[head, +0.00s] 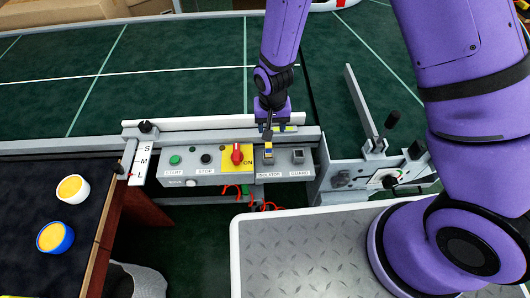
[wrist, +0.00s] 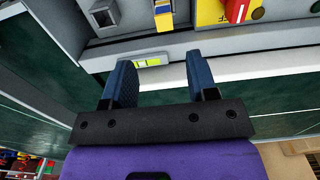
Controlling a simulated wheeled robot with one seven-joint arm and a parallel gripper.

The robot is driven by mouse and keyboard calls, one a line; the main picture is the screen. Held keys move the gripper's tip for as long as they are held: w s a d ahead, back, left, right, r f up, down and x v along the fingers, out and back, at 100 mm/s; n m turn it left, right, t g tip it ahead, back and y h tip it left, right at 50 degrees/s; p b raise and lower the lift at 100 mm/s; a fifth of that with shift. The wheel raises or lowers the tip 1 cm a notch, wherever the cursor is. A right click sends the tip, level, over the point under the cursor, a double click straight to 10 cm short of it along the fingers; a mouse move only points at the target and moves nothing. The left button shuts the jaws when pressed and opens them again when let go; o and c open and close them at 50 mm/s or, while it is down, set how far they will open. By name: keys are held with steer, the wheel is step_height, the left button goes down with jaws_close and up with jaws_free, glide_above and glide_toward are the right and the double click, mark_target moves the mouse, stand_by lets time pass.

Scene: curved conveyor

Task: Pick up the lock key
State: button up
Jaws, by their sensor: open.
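The control panel (head: 215,178) carries a small yellow and grey fitting (head: 268,154) above the ISOLATOR label. This fitting also shows at the top edge of the wrist view (wrist: 163,14), partly cut off. I cannot tell for certain whether it is the lock key; no separate key shape is clear. My gripper (head: 270,124) points down just behind the fitting, over the rail at the panel's back. In the wrist view my gripper (wrist: 161,76) has its two blue fingers apart with nothing between them. The fitting lies beyond the fingertips.
A red switch (head: 237,154) on a yellow plate and a GUARD socket (head: 297,156) flank the fitting. A yellow-green strip (wrist: 147,61) lies on the rail. The green conveyor (head: 180,65) extends behind.

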mark_target(269, 145)
steer(key=shift+s+a+f, duration=0.15)
steer(key=shift+f, duration=0.25)
steer(key=shift+s+a+f, duration=0.1)
steer(key=shift+f, duration=0.3)
steer(key=shift+a+f, duration=0.1)
steer(key=shift+f, duration=5.2)
jaws_close()
